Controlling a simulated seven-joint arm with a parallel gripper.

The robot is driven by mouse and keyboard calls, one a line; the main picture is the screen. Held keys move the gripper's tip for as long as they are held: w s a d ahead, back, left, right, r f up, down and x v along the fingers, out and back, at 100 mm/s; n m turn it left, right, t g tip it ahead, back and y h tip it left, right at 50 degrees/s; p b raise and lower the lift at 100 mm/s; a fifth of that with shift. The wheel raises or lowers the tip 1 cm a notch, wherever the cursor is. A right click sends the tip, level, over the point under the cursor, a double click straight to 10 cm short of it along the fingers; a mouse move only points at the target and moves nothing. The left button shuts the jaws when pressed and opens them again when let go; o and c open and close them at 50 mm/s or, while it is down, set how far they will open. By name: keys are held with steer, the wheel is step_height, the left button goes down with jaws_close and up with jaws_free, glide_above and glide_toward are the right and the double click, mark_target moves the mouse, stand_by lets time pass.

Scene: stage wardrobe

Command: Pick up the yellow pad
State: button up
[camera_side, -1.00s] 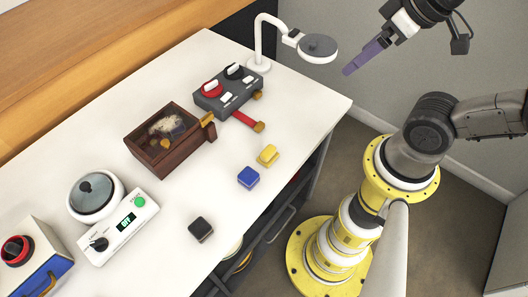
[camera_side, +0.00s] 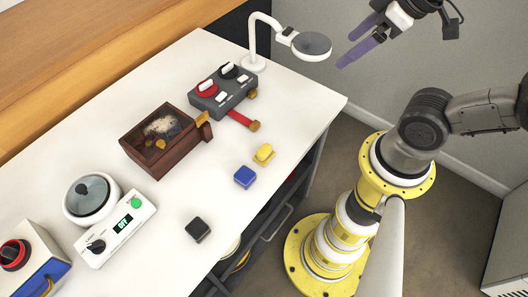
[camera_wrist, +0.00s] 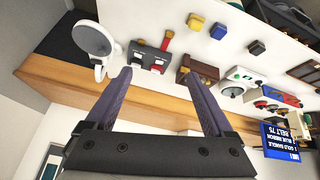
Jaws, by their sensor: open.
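The yellow pad (camera_side: 264,153) is a small block lying on the white table near its right edge, just above and right of a blue block (camera_side: 244,177). It also shows near the top of the wrist view (camera_wrist: 196,22). My gripper (camera_side: 348,47) is high at the upper right, beyond the table edge and well apart from the pad. Its two purple fingers are spread with nothing between them, as the wrist view shows too (camera_wrist: 158,74).
A dark block (camera_side: 197,229) lies nearer the front. A grey box with dials (camera_side: 222,92), a brown wooden box (camera_side: 160,155) and a white scale (camera_side: 120,230) stand behind. A white lamp (camera_side: 254,62) rises at the far corner. The table around the pad is mostly clear.

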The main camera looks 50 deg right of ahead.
steer(key=w+a+f+n, duration=0.1)
steer(key=w+a+n, duration=0.1)
steer(key=w+n, duration=0.5)
steer(key=n+g, duration=0.6)
steer(key=n, duration=0.2)
glide_above(264, 148)
step_height(264, 148, down, 19)
step_height(264, 148, down, 6)
steer(key=shift+s+f, duration=0.1)
steer(key=shift+f, duration=3.4)
steer(key=shift+c, duration=0.3)
